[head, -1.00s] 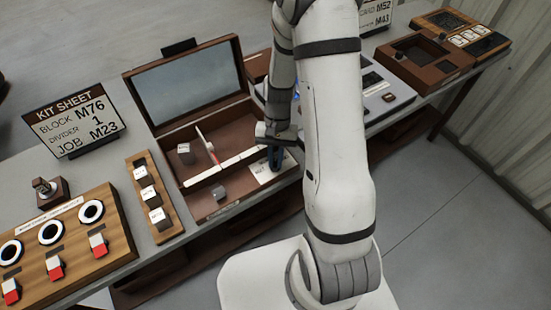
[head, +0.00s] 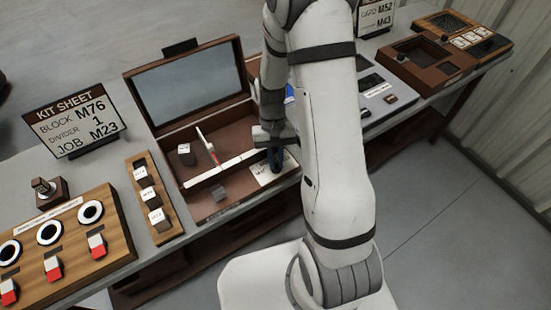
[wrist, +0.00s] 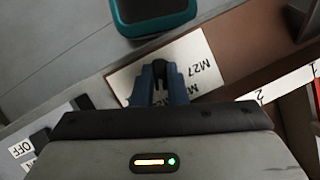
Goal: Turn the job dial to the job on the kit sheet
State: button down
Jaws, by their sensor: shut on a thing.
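The kit sheet (head: 74,120) stands at the back left in the head view and reads block M76, divider 1, job M23. The job dial's white plate (head: 268,174) lies at the right end of the open wooden box. In the wrist view the plate (wrist: 122,82) shows the mark M27 to the right of my fingers. My gripper (head: 275,168) points down at the plate, and its blue fingers (wrist: 160,80) are shut on the small dark dial knob (wrist: 160,67). The fingers hide most of the knob, and I cannot tell its pointing direction.
A rack of labelled blocks (head: 148,196) and a switch panel (head: 105,262) stand left. A teal-edged object (wrist: 152,15) is close beyond the plate in the wrist view.

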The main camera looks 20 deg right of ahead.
jog(key=c, duration=1.4)
grip_release()
jog(key=shift+c, duration=0.2)
jog(key=shift+w+r, duration=0.1)
jog(key=v, duration=0.7)
jog(key=shift+r+b, duration=0.3)
jog(key=shift+r, duration=0.05)
